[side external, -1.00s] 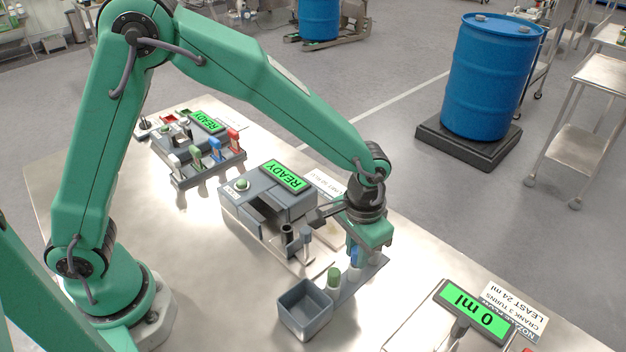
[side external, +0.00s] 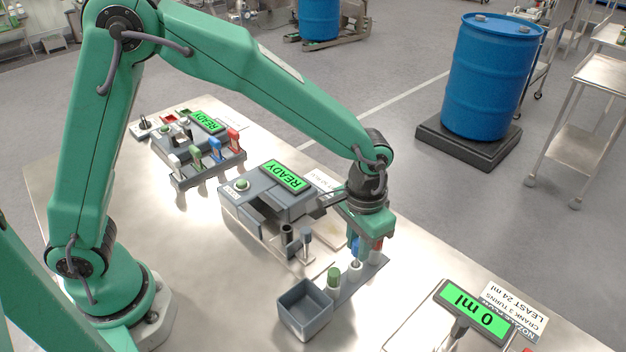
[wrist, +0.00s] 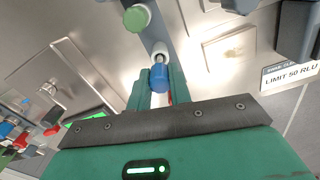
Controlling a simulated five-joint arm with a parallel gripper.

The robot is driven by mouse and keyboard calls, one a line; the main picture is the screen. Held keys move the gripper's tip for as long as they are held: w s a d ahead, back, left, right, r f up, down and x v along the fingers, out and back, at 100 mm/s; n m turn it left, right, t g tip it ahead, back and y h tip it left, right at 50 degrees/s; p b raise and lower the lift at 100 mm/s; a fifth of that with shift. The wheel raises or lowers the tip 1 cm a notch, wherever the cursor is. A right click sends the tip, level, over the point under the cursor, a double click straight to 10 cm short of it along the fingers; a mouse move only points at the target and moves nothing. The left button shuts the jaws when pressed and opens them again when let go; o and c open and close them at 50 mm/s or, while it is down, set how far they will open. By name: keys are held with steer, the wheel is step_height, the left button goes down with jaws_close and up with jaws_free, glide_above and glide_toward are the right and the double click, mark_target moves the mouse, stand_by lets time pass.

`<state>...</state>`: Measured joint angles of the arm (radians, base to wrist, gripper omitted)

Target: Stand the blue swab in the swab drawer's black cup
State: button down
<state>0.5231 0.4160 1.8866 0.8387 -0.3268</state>
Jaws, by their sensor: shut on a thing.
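The blue swab (side external: 355,245) is between the fingers of my gripper (side external: 358,236), which is shut on its blue cap. Its thin shaft shows below the cap, above a white tube (side external: 356,268) in the grey rack (side external: 366,279). I cannot tell if its tip is clear of the tube. In the wrist view the blue cap (wrist: 159,76) sits between my fingertips (wrist: 159,80). The black cup (side external: 287,232) stands upright in the swab drawer of the grey reader (side external: 268,205), left of my gripper.
A green-capped swab (side external: 333,276) stands left of the blue one, and a red one (side external: 378,243) is on the other side. A grey post (side external: 306,238) stands between cup and rack. An open grey bin (side external: 305,308) is at the rack's near end.

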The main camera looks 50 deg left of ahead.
steer(key=shift+r, duration=1.85)
steer(key=s+a+r, duration=0.2)
steer(key=a, duration=0.6)
steer(key=s+a+r, duration=0.2)
steer(key=a+r, duration=0.1)
steer(key=a, duration=0.4)
steer(key=shift+a+r, duration=0.15)
steer(key=shift+a, duration=0.25)
steer(key=shift+f, duration=0.2)
steer(key=shift+f, duration=2.7)
steer(key=shift+f, duration=0.35)
